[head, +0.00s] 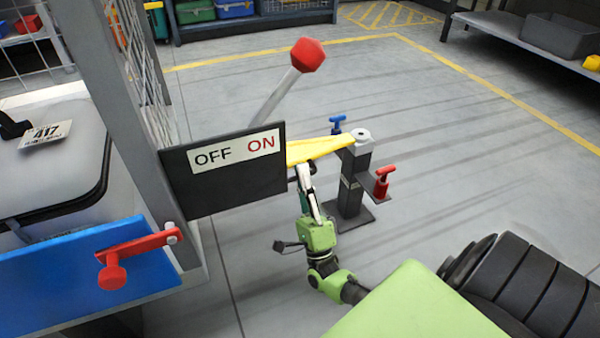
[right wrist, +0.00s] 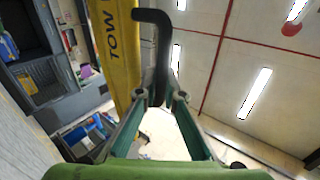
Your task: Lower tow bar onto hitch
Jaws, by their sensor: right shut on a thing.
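The yellow tow bar (head: 318,150) reaches from behind the OFF/ON sign to the top of the dark hitch post (head: 352,185). Its pale ring end (head: 362,134) appears over the post top. I cannot tell whether it rests there or hovers. My right gripper (head: 304,178) is below the bar. In the right wrist view, it (right wrist: 165,98) is shut on the bar's black bent handle (right wrist: 153,18), beside the bar with "TOW" lettering (right wrist: 118,60). The bar's near end is hidden behind the sign. My left gripper is not in view.
A blue T-handle (head: 337,123) and red T-handle (head: 382,180) flank the post. The OFF/ON sign (head: 222,192) and red-knobbed lever (head: 308,55) stand left. A red crank (head: 112,275) is on the blue panel (head: 60,300).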

